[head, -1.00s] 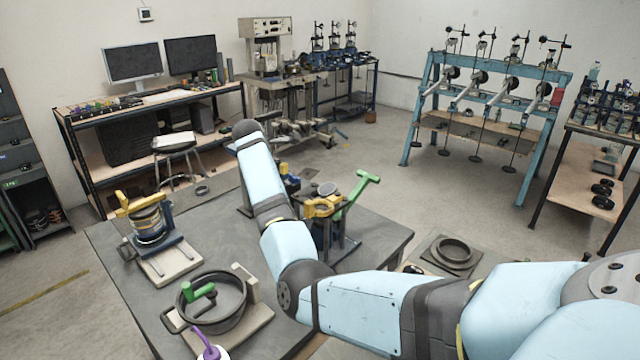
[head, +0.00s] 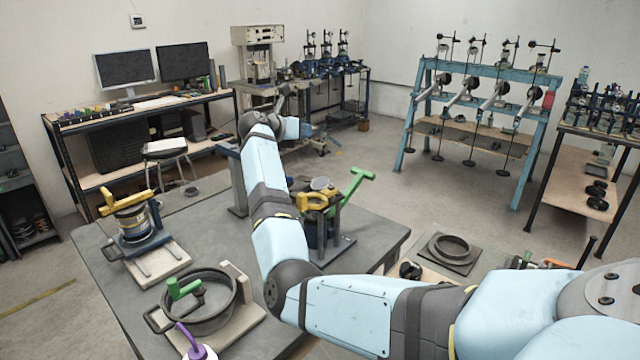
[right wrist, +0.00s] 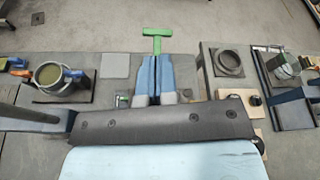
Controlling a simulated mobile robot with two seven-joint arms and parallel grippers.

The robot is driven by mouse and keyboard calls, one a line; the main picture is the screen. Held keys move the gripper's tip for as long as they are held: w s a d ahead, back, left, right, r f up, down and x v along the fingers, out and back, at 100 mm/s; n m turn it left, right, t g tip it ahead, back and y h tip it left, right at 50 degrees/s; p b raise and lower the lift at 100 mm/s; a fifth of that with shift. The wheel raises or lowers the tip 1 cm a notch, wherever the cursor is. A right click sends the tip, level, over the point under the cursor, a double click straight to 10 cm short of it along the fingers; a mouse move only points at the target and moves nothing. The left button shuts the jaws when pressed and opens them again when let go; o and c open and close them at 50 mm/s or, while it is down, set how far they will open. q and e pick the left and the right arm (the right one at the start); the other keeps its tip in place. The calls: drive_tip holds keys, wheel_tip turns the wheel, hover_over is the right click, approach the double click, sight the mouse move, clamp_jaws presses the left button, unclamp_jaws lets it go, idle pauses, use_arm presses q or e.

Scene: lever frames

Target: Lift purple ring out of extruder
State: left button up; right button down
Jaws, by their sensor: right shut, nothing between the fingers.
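What looks like the extruder (head: 318,205), a blue-framed device with a yellow top and a green T-handle (head: 358,185), stands on the grey table beside my right forearm. A green T-shaped bar (right wrist: 158,32) also shows in the right wrist view. I cannot make out a purple ring in either view. My right gripper (right wrist: 155,60) is shut and empty, its pale blue fingers side by side, pointing towards that green bar. In the head view my right arm reaches over the table, past the extruder's left side; its fingers are hard to make out there. My left gripper is not in view.
A yellow-and-blue device (head: 133,220) stands at the table's left. A round pan (head: 205,312) with a green handle and a white bottle (head: 200,352) with a purple spout are in front. A dark ring (head: 450,247) lies on a plate to the right.

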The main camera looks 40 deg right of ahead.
drive_tip(key=s+a+f+m+g+y, duration=0.1)
drive_tip(key=s+a+f+m+y, duration=0.1)
drive_tip(key=a+f+m+y, duration=0.35)
drive_tip(key=p+x, duration=0.1)
drive_tip(key=x, duration=1.1)
drive_tip(key=shift+d+f, duration=0.1)
drive_tip(key=shift+d+f, duration=0.1)
drive_tip(key=shift+d, duration=0.1)
drive_tip(key=shift+s+d+f+b, duration=0.1)
drive_tip(key=shift+s+d+b, duration=0.1)
drive_tip(key=shift+d+b, duration=0.75)
drive_tip(key=shift+d, duration=0.25)
drive_tip(key=shift+r, duration=0.25)
